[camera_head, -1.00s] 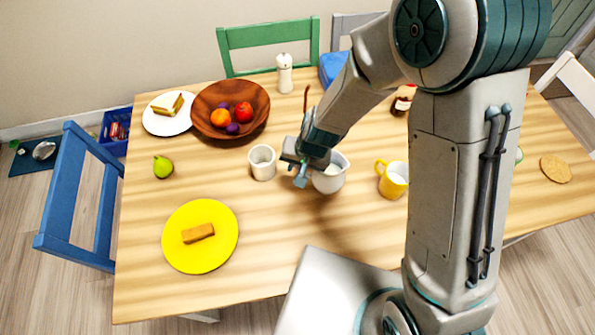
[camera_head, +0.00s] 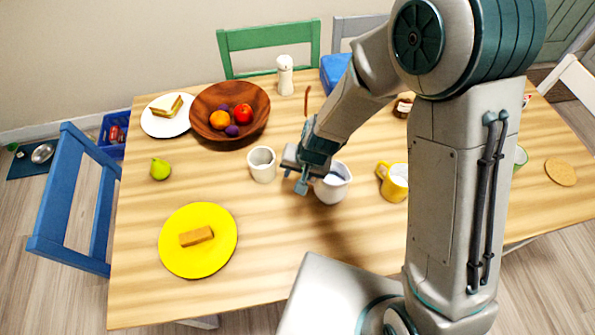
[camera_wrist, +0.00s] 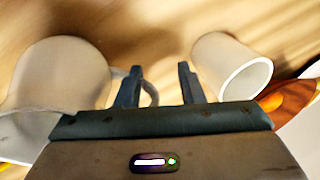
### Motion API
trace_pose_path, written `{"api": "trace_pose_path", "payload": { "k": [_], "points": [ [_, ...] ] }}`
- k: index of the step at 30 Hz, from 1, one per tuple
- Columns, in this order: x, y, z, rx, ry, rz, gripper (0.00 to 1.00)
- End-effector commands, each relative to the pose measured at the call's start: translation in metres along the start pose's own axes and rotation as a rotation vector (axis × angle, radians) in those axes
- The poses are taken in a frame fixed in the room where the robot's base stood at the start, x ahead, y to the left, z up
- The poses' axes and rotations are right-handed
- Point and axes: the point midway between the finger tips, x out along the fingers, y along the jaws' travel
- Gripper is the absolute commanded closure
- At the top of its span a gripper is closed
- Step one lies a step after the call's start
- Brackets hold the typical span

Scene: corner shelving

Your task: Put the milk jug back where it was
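The milk jug (camera_head: 332,187) is white and upright, and appears to stand on the table right of the white cup (camera_head: 262,166). It has pale contents, and its spout points right. My gripper (camera_head: 300,184) is low at the jug's left side, the handle side. In the wrist view the jug (camera_wrist: 62,75) is at the left. Its handle (camera_wrist: 152,92) reaches between my two fingers, which are apart. The left finger overlaps the handle loop; I cannot tell whether it touches. The white cup (camera_wrist: 232,70) is close beyond the right finger.
A yellow mug (camera_head: 395,183) stands right of the jug. A white shaker (camera_head: 285,75) stands at the back. Table in front of the jug is clear.

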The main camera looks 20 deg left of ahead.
Motion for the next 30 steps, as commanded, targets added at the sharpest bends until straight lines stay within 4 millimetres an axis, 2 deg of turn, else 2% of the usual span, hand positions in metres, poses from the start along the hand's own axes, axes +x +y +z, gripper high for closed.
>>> {"api": "trace_pose_path", "payload": {
  "k": [5,15,21,30],
  "points": [
    [-0.014,0.000,0.001,0.001,-0.002,0.002,0.62],
    [-0.075,-0.001,0.000,0.000,0.002,-0.001,0.62],
    [-0.105,-0.001,-0.001,0.000,0.001,0.000,0.62],
    [-0.122,0.000,0.000,0.000,-0.002,0.002,0.62]
  ]
}}
